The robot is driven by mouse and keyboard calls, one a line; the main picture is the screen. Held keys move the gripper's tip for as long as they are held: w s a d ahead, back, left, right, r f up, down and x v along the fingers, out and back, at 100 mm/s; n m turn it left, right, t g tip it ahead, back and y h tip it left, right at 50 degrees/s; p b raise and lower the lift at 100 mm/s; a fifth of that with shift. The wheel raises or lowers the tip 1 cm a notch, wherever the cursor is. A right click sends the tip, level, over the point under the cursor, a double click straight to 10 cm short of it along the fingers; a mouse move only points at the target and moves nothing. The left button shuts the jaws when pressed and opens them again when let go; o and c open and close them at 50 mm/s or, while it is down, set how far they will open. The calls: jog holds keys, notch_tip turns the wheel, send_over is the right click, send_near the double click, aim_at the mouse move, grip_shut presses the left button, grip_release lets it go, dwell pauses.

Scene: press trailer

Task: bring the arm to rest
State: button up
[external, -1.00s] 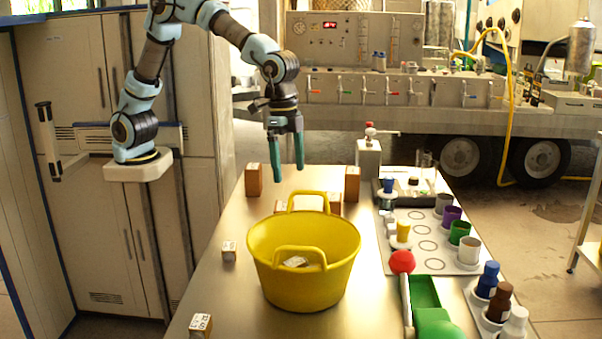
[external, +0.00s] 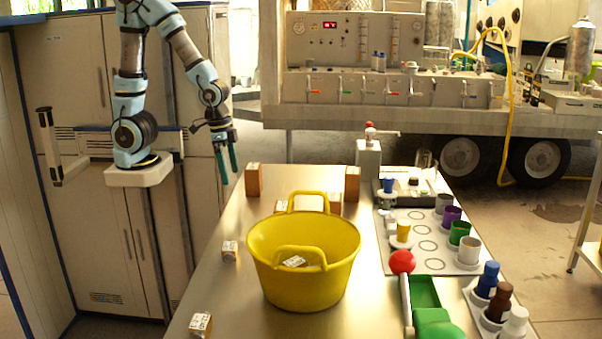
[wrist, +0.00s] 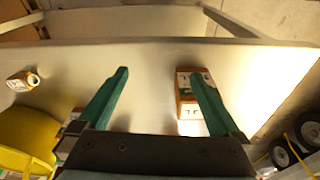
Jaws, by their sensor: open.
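My gripper (external: 228,160) hangs above and beyond the far left edge of the metal table (external: 215,262), its green fingers apart and pointing down. In the wrist view my gripper (wrist: 163,88) is open with nothing between its fingers. A wooden block (external: 254,181) stands on the table at its far left corner, to the right of and below the fingers. In the wrist view a block (wrist: 188,98) with a marked label shows partly behind the right finger. My gripper looks clear of the table and the block.
A yellow tub (external: 303,262) with a small block inside stands mid-table. Small blocks (external: 230,250) lie to its left. Coloured cups, a green tray (external: 425,292) and a red ball-topped lever (external: 402,262) fill the right side. Cabinets (external: 80,60) stand behind my arm.

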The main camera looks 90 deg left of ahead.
notch_tip(320, 180, up, 13)
jog(key=p, duration=1.1)
jog(key=shift+f+p, duration=0.2)
jog(key=shift+p, duration=0.15)
jog(key=n+g+b, duration=0.2)
jog(key=n+b, duration=0.1)
jog(key=b, duration=0.9)
send_over(229, 246)
notch_tip(229, 246, down, 8)
jog(key=f, duration=0.3)
jog(key=f+p, duration=0.1)
jog(key=shift+d+f, duration=0.25)
jog(key=shift+f, duration=0.15)
jog(key=shift+a+f+p, duration=0.15)
jog(key=shift+f+p, duration=0.4)
jog(key=shift+f, duration=0.9)
jog(key=shift+a+f+p, duration=0.1)
jog(key=shift+f+p, duration=0.45)
jog(key=shift+f, duration=0.9)
